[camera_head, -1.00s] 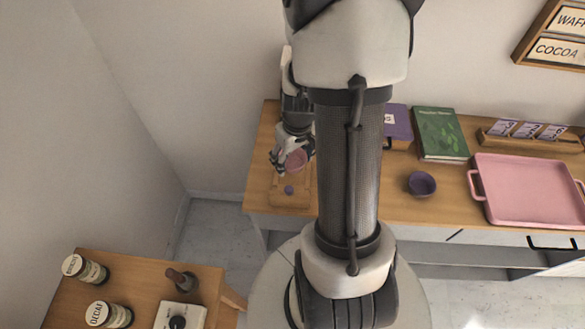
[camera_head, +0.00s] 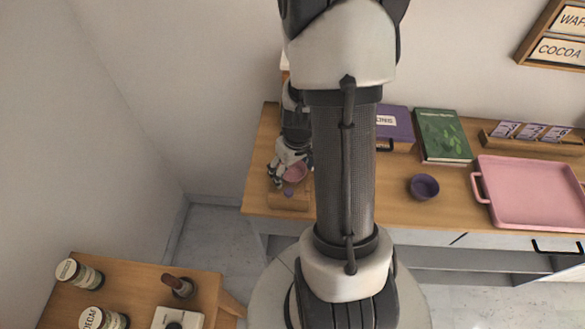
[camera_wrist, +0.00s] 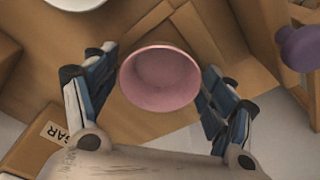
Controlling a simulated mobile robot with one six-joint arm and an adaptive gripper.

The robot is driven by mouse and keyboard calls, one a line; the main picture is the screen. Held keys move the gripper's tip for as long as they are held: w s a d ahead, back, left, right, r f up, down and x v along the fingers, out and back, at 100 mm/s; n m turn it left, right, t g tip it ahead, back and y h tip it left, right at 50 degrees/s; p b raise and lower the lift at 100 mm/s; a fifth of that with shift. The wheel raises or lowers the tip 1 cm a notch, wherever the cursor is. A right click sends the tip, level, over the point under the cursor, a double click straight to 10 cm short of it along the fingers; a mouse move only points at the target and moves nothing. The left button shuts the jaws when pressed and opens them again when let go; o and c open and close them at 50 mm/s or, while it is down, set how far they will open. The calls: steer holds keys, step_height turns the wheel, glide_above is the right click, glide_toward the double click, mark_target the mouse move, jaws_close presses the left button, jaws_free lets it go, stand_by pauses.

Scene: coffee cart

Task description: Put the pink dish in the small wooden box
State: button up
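The pink dish (camera_wrist: 160,78) is a small round bowl seen from above in the wrist view, with its open side toward the camera. It also shows in the head view (camera_head: 295,173). My gripper (camera_wrist: 160,85) has a finger against each side of the dish and holds it. In the wrist view the knob (camera_wrist: 300,47) is at the right, and wooden walls lie beneath the dish. The dish hides part of the box.
A purple bowl (camera_head: 424,186), a pink tray (camera_head: 530,193), a green book (camera_head: 442,136) and a purple box (camera_head: 394,124) stand on the counter to the right. A carton marked "AR" (camera_wrist: 40,140) and a white round item (camera_wrist: 75,3) edge the wrist view.

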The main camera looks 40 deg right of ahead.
mark_target(295, 179)
steer(key=shift+o, duration=0.2)
steer(key=shift+r, duration=0.15)
steer(key=a+r+p, duration=0.2)
steer(key=a+r, duration=0.1)
steer(key=r, duration=0.6)
steer(key=a+r+p, duration=0.2)
steer(key=r+p, duration=0.1)
steer(key=r, duration=0.6)
steer(key=s+a+r+n+t, duration=0.1)
steer(key=s+a+r, duration=0.3)
steer(key=a+r, duration=0.2)
steer(key=s+a+r+n+t, duration=0.1)
steer(key=s+a+r+t, duration=0.1)
steer(key=s+a+r, duration=0.3)
steer(key=a+r, duration=0.1)
steer(key=a, duration=0.3)
steer(key=shift+s+a+r, duration=0.15)
steer(key=shift+r, duration=0.1)
